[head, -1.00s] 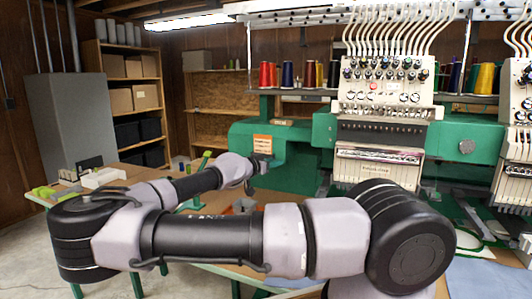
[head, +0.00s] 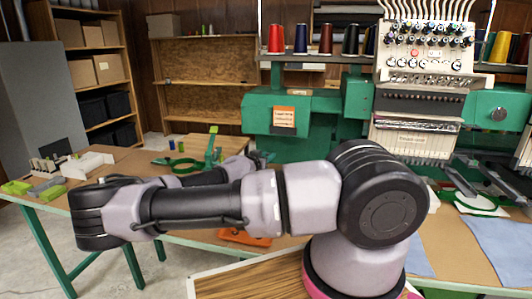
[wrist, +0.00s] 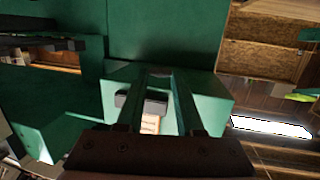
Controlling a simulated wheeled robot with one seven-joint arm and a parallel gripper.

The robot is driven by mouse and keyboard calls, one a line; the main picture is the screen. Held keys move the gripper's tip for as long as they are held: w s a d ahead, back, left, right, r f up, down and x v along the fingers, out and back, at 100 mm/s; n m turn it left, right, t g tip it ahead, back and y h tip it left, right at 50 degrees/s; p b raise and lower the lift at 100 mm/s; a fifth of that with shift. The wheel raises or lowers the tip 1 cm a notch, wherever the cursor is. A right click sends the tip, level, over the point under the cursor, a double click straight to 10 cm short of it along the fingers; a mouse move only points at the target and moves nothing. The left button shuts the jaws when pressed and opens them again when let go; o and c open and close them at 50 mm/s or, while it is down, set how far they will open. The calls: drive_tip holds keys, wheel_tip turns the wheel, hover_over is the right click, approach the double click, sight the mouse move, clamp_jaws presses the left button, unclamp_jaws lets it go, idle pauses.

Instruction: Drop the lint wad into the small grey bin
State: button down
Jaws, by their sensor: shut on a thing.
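My gripper (head: 262,158) is at the far end of my arm, in front of the green embroidery machine (head: 317,118); my arm partly hides it in the head view. In the wrist view, its two fingers (wrist: 158,103) point at the green machine body. A small dark grey thing (wrist: 143,103) shows between them, and the gripper is shut on it. It looks like the lint wad, but its texture is too dark to tell. I cannot make out the small grey bin in either view; my arm hides part of the table.
The brown worktable (head: 135,169) holds green hoops (head: 185,164), an orange item (head: 243,237) and a white block (head: 88,165) at left. Thread cones (head: 325,40) stand above the machine. Blue cloth (head: 500,245) lies at right. Open floor shows at lower left.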

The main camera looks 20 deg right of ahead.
drive_tip(key=shift+f, duration=2.6)
drive_tip(key=shift+c, duration=2.3)
unclamp_jaws()
drive_tip(key=v, duration=1)
drive_tip(key=shift+s+a, duration=0.25)
drive_tip(key=shift+s, duration=0.05)
